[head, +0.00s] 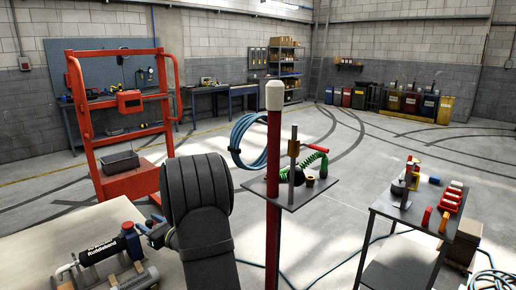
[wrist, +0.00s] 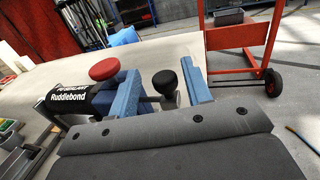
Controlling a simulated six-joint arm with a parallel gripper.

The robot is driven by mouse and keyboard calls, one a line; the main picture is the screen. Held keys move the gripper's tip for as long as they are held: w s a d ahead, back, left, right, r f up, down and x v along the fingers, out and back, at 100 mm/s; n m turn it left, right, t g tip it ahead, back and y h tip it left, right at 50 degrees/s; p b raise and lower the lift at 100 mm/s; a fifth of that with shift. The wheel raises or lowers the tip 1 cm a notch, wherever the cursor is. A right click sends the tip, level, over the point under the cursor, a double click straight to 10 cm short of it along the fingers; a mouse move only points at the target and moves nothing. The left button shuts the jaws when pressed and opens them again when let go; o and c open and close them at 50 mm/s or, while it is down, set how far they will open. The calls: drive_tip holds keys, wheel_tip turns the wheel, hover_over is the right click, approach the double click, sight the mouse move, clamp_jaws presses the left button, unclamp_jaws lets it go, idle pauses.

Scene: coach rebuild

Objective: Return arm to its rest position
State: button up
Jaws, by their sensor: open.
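My gripper (wrist: 160,70) shows in the wrist view as two blue fingers standing apart, so it is open. A black round knob on a metal stem (wrist: 165,83) appears between the fingers; I cannot tell whether they touch it. In the head view my gripper (head: 155,229) is low at the left, over the light worktop (head: 75,227), partly hidden by my dark arm. A black cylinder labelled Ruddlebond (head: 103,248) lies just left of it, with a red knob (head: 128,228) close to the gripper. The cylinder also shows in the wrist view (wrist: 68,99).
A red post (head: 272,200) carries a small shelf (head: 301,200) with a green coil, right of my arm. A blue hose (head: 249,140) hangs beside it. A red trolley (head: 128,187) stands behind the worktop. A dark side table (head: 405,212) holds red parts at right.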

drive_tip(key=shift+w+a, duration=0.3)
drive_tip(key=shift+a, duration=0.25)
drive_tip(key=shift+w+d, duration=0.4)
drive_tip(key=shift+d, duration=0.05)
